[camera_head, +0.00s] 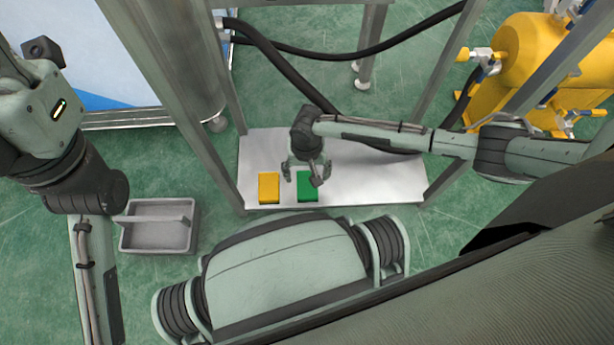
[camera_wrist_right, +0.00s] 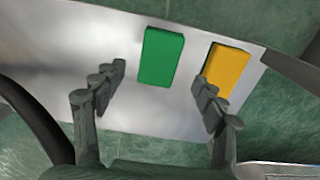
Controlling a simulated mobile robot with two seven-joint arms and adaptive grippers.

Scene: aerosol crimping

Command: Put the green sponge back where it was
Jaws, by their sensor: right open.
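The green sponge (camera_head: 307,186) lies flat on a metal shelf (camera_head: 390,180), near its front edge. It also shows in the right wrist view (camera_wrist_right: 160,57), whole and uncovered between the lines of my fingers. My right gripper (camera_head: 302,177) is open and empty, just above the green sponge; I cannot tell any contact. In the wrist view its fingertips (camera_wrist_right: 158,78) stand apart on either side of the green sponge. My left arm is at the left of the head view, but its gripper fingers are not visible.
A yellow sponge (camera_head: 269,187) lies on the shelf left of the green one; in the wrist view one finger partly covers it (camera_wrist_right: 228,68). Frame legs stand at the shelf's corners. A grey tote (camera_head: 158,240) sits on the floor at left. A yellow tank (camera_head: 540,65) stands at right.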

